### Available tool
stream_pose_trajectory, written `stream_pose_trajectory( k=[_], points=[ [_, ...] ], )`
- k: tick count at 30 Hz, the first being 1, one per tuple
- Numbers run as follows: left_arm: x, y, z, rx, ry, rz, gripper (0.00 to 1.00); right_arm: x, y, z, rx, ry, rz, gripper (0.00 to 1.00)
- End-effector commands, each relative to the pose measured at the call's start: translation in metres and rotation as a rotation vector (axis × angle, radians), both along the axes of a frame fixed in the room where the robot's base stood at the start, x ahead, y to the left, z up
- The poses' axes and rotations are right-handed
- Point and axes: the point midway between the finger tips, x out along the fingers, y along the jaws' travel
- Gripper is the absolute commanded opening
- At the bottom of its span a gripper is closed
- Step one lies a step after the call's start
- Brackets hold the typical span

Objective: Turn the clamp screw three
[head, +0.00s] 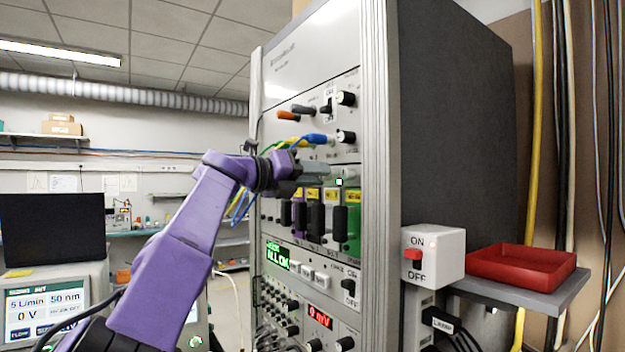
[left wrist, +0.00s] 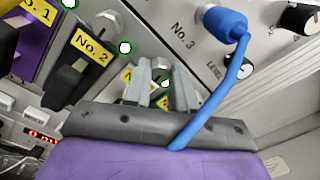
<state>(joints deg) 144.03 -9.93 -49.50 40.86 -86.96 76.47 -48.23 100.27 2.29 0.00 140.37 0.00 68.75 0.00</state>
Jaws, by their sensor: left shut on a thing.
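The clamp screw (left wrist: 160,64) is a small metal screw head on the upper panel. In the left wrist view it sits between the pale grey fingertips of my left gripper (left wrist: 164,78), which are closed on it. My left gripper also shows in the head view (head: 328,172), at the rack front just above the row of modules. The fingers hide most of the screw and the yellow label (left wrist: 126,86) below it. Another metal screw (left wrist: 106,20) stands free above the module labelled No. 2 (left wrist: 88,44). My right gripper is not in view.
A blue plug (left wrist: 222,24) and its cable (left wrist: 232,78) pass close to the right of my left gripper. Black module handles (left wrist: 68,82) stick out on the left. A white switch box (head: 433,254) and red tray (head: 522,270) stand right of the rack.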

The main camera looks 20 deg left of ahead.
Motion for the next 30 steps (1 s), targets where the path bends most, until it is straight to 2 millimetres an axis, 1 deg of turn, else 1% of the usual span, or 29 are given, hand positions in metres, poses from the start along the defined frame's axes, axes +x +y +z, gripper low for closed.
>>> stream_pose_trajectory(
  k=[7,21,22,24,30],
  points=[
    [-0.0007,-0.0003,0.0021,0.048,-0.043,0.0,0.0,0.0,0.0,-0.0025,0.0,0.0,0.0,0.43],
    [-0.0006,-0.0002,0.002,0.056,-0.048,0.0,0.0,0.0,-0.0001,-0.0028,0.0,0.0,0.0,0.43],
    [-0.0006,-0.0002,0.0018,0.056,-0.048,0.0,0.32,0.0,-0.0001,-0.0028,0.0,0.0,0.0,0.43],
    [-0.0005,-0.0001,0.0016,0.057,-0.048,0.001,0.52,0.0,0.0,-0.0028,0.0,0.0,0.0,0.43],
    [-0.0003,0.0005,0.0006,0.057,-0.046,0.001,0.52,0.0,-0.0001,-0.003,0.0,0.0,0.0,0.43]
  ],
)
